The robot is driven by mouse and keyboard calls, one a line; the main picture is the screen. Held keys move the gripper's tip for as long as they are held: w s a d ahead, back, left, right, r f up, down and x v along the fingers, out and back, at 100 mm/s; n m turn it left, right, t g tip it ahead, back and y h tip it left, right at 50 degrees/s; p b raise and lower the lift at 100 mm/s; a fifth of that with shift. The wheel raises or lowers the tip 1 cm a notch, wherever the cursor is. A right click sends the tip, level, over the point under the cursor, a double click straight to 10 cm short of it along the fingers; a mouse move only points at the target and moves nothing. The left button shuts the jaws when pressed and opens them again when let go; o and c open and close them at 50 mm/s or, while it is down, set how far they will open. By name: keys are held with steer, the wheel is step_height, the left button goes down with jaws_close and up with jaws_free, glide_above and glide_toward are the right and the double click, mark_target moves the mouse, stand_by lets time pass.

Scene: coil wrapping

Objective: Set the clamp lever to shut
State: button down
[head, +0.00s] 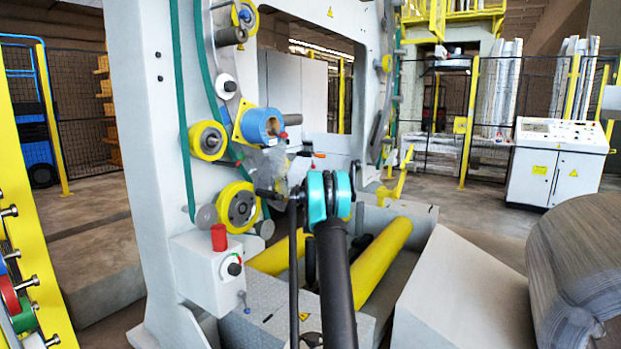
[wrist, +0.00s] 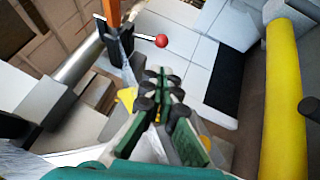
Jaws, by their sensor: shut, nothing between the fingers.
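The clamp lever (wrist: 146,38) is a thin pale rod with a red ball at its end. In the wrist view it sticks out to the right from a dark bracket (wrist: 118,46), near the top. My gripper (wrist: 163,76) has dark jointed fingers with green sides. It is shut and empty. In the picture its tips lie below the red ball, with a visible gap between them; I cannot tell the depth of that gap.
A red button (head: 219,237) sits on a box at lower left. Yellow rollers (head: 384,262) lie below my arm. A large wrapped coil (head: 580,265) stands at right.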

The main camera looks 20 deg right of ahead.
steer(key=x, duration=0.8)
steer(key=shift+w, duration=0.35)
